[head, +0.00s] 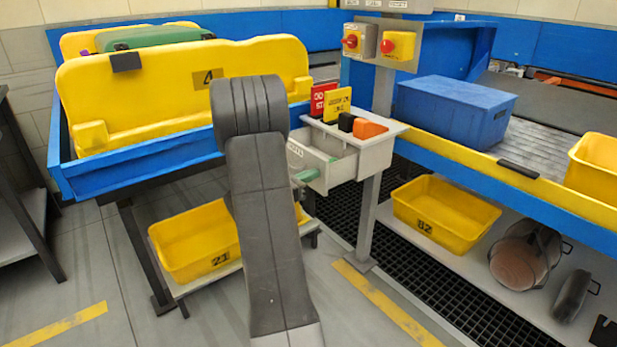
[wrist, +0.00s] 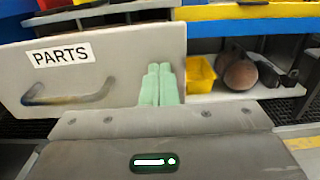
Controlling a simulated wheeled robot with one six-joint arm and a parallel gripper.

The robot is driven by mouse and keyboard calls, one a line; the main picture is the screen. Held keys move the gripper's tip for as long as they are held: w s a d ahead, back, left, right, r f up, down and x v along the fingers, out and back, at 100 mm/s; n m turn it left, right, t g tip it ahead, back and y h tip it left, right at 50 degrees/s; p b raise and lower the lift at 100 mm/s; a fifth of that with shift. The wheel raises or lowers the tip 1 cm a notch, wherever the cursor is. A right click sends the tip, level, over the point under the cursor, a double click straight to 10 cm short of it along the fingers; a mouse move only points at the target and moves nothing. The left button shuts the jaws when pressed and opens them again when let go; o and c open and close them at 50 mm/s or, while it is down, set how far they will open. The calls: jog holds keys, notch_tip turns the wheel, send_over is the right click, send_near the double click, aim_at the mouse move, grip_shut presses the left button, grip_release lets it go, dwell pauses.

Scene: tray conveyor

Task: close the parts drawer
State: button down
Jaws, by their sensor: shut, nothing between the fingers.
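The light grey parts drawer (head: 342,168) is pulled out of the small grey cabinet, and its empty-looking inside shows in the head view. In the wrist view its front (wrist: 130,45) fills the left half, with a PARTS label (wrist: 63,55) and a bar handle (wrist: 70,97). My gripper (wrist: 159,68) has pale green fingers, shut together and empty. They point at the drawer front, right of the handle. I cannot tell whether they touch it. In the head view my gripper (head: 306,176) shows at the drawer front, partly hidden by my arm.
Small red, yellow, black and orange items stand on the cabinet top (head: 385,131). Left is a blue-edged trolley (head: 140,172) with yellow trays. Right is the conveyor with a blue crate (head: 455,108). A yellow bin (head: 440,212) and round objects sit on the shelf below.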

aim_at(342, 163)
jog(key=x, duration=1.2)
jog(key=shift+s, duration=0.1)
jog(key=shift+d+r, duration=0.15)
jog(key=shift+w+r, duration=0.1)
jog(key=shift+w, duration=0.1)
jog(key=shift+s+a+f, duration=0.2)
jog(key=shift+s+a, duration=0.05)
jog(key=shift+a, duration=0.1)
jog(key=p+v, duration=0.2)
jog(key=v, duration=1.1)
jog(key=shift+s+a+p, duration=0.15)
jog(key=shift+a+p, duration=0.05)
jog(key=shift+p, duration=0.1)
jog(key=shift+d+f, duration=0.1)
jog(key=b+x, duration=0.2)
jog(key=x, duration=1.2)
